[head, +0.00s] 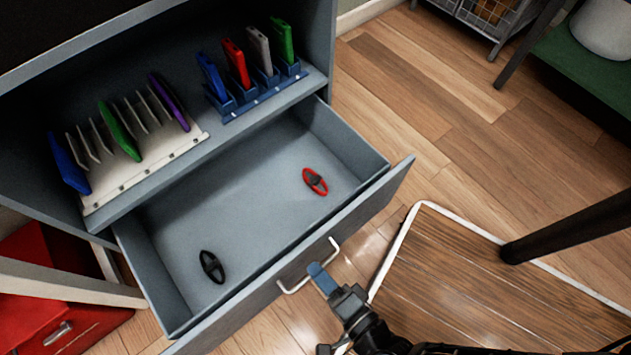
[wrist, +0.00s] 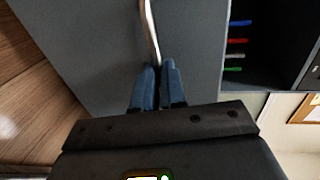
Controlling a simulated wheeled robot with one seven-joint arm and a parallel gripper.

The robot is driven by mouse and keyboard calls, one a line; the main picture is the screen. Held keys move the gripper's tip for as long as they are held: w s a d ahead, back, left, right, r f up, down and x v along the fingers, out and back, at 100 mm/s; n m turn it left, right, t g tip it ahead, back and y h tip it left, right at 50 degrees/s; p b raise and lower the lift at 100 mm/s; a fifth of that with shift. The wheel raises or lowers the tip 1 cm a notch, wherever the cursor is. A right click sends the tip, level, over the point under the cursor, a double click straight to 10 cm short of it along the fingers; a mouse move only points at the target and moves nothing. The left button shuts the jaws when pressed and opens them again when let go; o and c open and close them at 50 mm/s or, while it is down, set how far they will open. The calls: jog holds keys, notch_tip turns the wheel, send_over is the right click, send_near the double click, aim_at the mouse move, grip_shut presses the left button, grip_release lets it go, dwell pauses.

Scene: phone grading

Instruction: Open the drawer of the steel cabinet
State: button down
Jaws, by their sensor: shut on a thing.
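The drawer (head: 245,200) of the grey steel cabinet (head: 318,50) stands well open, and its inside shows from above. It holds a red oval object (head: 315,181) at the right and a black oval object (head: 212,266) at the left. The silver bar handle (head: 333,243) is on the drawer's front. My gripper (head: 320,277) is at this handle, its blue fingers shut on the bar. In the wrist view the handle (wrist: 150,30) runs down between the blue fingertips (wrist: 158,72).
Above the drawer, a shelf holds a white rack (head: 150,165) and a blue rack (head: 262,105) with upright coloured phones. A red box (head: 60,300) stands on the floor at the lower left. A wooden tabletop with a white edge (head: 480,233) lies right of my gripper. Open floor (head: 420,85) is beyond.

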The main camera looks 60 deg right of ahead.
jog(key=c, duration=1.2)
grip_release()
jog(key=shift+p+v, duration=0.75)
jog(key=shift+v, duration=3.15)
jog(key=d+r+n+y, duration=0.2)
jog(key=d+r+n, duration=0.2)
jog(key=r+n, duration=0.45)
jog(key=d+r+n+y, duration=0.1)
jog(key=d+r+n, duration=0.2)
jog(key=r+n, duration=0.55)
jog(key=d+r+n+y, duration=0.2)
jog(key=d+r+n, duration=0.25)
jog(key=r, duration=0.75)
jog(key=r+p, duration=2.8)
jog(key=p, duration=0.1)
jog(key=shift+w+a+r, duration=0.15)
jog(key=shift+a+r, duration=0.1)
jog(key=shift+r, duration=0.15)
